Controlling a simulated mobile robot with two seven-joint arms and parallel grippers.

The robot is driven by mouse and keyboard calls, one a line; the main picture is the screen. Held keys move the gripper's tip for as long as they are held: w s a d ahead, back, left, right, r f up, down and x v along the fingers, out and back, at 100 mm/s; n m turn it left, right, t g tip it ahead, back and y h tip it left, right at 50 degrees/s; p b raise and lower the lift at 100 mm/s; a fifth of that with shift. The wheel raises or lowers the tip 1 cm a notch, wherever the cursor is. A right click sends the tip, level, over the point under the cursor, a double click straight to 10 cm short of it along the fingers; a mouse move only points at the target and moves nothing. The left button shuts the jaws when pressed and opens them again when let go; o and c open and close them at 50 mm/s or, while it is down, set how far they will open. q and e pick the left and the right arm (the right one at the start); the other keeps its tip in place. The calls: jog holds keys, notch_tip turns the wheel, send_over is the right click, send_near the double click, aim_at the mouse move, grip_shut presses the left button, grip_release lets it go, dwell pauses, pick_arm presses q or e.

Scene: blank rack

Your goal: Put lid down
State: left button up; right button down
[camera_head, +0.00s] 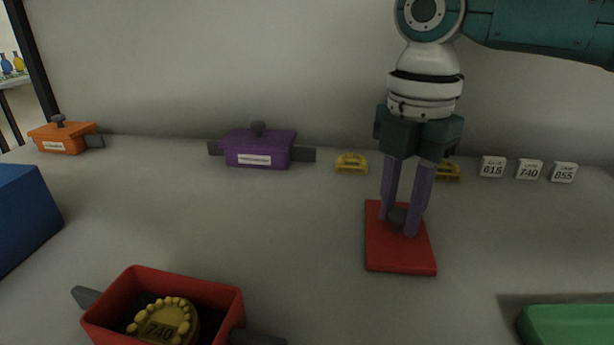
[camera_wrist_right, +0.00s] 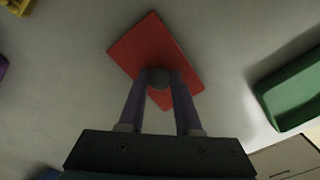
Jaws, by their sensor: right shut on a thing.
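A flat red lid (camera_head: 400,253) with a dark round knob (camera_head: 399,217) is at the middle right of the grey surface in the head view. My right gripper (camera_head: 404,222) points down and is shut on the knob. The lid also shows in the right wrist view (camera_wrist_right: 150,45), with the knob between the fingers (camera_wrist_right: 159,85). The lid looks flat on or very close to the surface; I cannot tell if it touches. My left gripper is not in view.
A purple lidded pot (camera_head: 260,150) and an orange lidded pot (camera_head: 62,138) stand at the back. Yellow pieces (camera_head: 352,163) and white number tags (camera_head: 528,169) line the back right. A blue block (camera_head: 22,215) is at left, a green object (camera_head: 570,325) at front right.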

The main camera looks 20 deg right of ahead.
aim_at(400, 212)
jog(key=c, duration=0.6)
grip_release()
jog(key=shift+f, duration=0.1)
notch_tip(400, 212, up, 12)
jog(key=p, duration=0.1)
jog(key=shift+r, duration=0.2)
